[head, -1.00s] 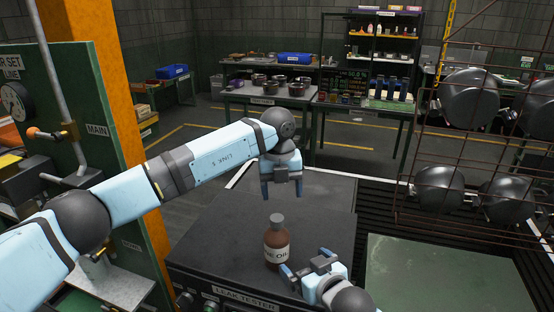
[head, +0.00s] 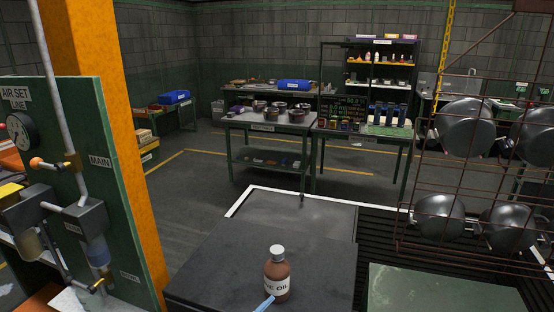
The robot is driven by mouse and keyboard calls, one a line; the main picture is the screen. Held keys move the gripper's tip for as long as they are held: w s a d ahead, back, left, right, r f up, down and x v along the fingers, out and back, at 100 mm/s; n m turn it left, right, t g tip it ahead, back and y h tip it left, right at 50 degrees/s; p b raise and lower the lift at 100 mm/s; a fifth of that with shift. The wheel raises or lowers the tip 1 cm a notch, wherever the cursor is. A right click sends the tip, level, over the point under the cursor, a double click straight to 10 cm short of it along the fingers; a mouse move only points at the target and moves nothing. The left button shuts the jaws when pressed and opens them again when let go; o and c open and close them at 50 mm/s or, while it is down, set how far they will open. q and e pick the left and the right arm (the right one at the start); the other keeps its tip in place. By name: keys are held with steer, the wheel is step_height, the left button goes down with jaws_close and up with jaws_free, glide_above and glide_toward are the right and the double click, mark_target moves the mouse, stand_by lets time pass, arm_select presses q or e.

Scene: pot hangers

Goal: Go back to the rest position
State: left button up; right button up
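A brown bottle (head: 277,278) with a pale grey cap (head: 278,252) stands upright on the dark top of the leak tester (head: 215,262). Its white label reads partly "OIL". One light blue fingertip (head: 264,303), apparently of my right gripper, shows at the bottom edge, in front of the bottle's lower left side. I cannot tell whether it touches the bottle. The rest of that gripper is out of view. My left arm and gripper are out of view.
Several dark pots (head: 466,127) hang on a wire rack (head: 420,170) at the right, above a slatted surface and a grey-green panel (head: 440,290). An orange post (head: 95,130) and a green air-line panel (head: 110,200) stand at the left. The tester top behind the bottle is clear.

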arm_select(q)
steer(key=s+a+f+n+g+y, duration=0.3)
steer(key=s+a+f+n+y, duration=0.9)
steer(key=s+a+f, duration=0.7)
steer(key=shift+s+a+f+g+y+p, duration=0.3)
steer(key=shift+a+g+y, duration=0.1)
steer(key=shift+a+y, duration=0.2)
arm_select(e)
steer(key=s+d+f+h, duration=0.1)
steer(key=s+d+f, duration=0.4)
steer(key=s, duration=0.5)
steer(key=shift+s+m+g, duration=0.15)
steer(key=shift+m+g, duration=0.15)
steer(key=shift+g, duration=0.1)
steer(key=shift+f, duration=0.1)
